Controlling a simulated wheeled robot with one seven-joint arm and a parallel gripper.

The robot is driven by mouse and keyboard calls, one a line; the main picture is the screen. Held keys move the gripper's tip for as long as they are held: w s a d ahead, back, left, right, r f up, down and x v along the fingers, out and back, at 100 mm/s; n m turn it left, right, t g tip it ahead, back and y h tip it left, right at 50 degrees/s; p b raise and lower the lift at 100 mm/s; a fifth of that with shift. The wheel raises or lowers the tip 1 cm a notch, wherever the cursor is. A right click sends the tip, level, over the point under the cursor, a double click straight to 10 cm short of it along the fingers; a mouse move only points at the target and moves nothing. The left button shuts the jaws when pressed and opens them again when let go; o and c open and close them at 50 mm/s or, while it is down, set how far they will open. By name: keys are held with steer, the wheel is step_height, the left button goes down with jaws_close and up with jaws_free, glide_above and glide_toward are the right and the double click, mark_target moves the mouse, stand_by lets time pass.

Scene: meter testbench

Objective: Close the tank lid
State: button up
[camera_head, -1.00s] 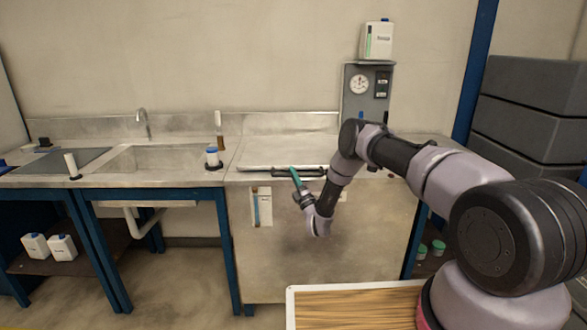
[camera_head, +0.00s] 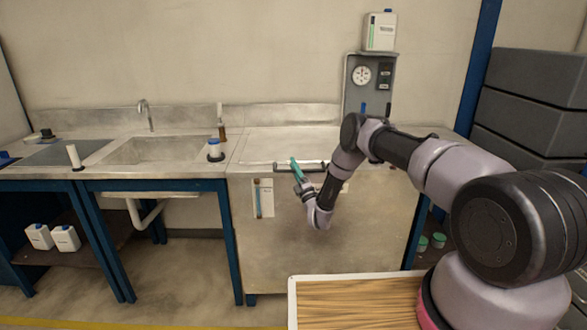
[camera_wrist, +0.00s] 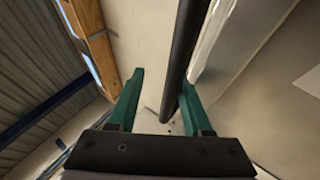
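The tank is a pale metal cabinet (camera_head: 275,225) at the center of the head view. Its lid (camera_head: 280,145) lies about flat across the top. I cannot tell whether it is fully seated. A dark bar handle (camera_head: 313,166) runs along the lid's front edge. My gripper (camera_head: 295,169), with teal fingers, is at the left part of this handle. In the wrist view, the fingers (camera_wrist: 160,82) are apart, and the dark bar (camera_wrist: 182,55) passes between them, close to the right finger. Contact with the bar is unclear.
A sink (camera_head: 155,150) and a white bottle with a blue cap (camera_head: 214,151) are left of the tank. A gauge panel (camera_head: 369,85) stands behind it. A wooden-topped tray (camera_head: 350,305) is in front at the right. Grey boxes (camera_head: 530,95) are stacked at the right.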

steer(key=v, duration=1)
steer(key=shift+s+f, duration=0.2)
steer(key=shift+s, duration=0.1)
